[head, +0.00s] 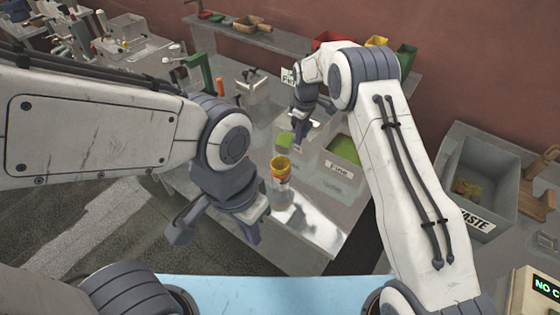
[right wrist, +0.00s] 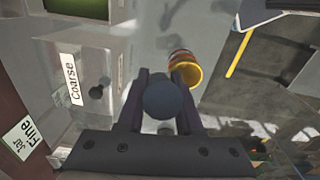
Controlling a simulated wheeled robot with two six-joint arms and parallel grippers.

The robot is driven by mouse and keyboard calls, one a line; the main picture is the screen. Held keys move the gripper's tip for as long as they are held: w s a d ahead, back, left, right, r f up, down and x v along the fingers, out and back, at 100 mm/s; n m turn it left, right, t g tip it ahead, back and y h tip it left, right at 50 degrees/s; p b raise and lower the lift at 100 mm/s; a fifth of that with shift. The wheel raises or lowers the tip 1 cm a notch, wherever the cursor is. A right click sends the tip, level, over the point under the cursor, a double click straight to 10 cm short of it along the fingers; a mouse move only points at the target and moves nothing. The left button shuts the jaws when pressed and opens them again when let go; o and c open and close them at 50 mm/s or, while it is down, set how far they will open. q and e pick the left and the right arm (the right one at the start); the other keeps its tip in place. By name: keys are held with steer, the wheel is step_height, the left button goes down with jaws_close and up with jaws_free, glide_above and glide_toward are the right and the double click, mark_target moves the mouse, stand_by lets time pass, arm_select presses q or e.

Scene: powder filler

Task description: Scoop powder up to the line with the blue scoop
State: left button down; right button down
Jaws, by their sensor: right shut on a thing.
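My right gripper (head: 300,138) is over the far part of the grey bench. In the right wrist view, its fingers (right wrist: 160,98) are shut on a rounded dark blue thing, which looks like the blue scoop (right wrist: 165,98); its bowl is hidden. The jar (head: 281,168) has a yellow rim and orange band, and stands upright on the bench. It also shows beyond the fingers in the right wrist view (right wrist: 185,70), apart from the scoop. A bin of green powder (head: 345,150) is labelled "Fine". My left gripper (head: 214,232) is open and empty, nearer than the jar.
A green patch (head: 285,138) shows left of the Fine bin, partly hidden. A "Coarse" label (right wrist: 75,81) and a "Fine jar" sign (right wrist: 20,140) show in the wrist view. The waste bin (head: 489,165) stands at right. A display (head: 546,287) is at lower right.

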steer(key=shift+s+a+f+t, duration=0.15)
steer(key=shift+s+t, duration=0.1)
steer(key=shift+t, duration=0.15)
steer(key=t, duration=0.1)
steer(key=s+t+h, duration=0.1)
steer(key=s+a+t+b, duration=0.1)
steer(key=shift+s+r+t+h, duration=0.25)
steer(key=shift+t+h, duration=0.05)
steer(key=shift+t, duration=0.1)
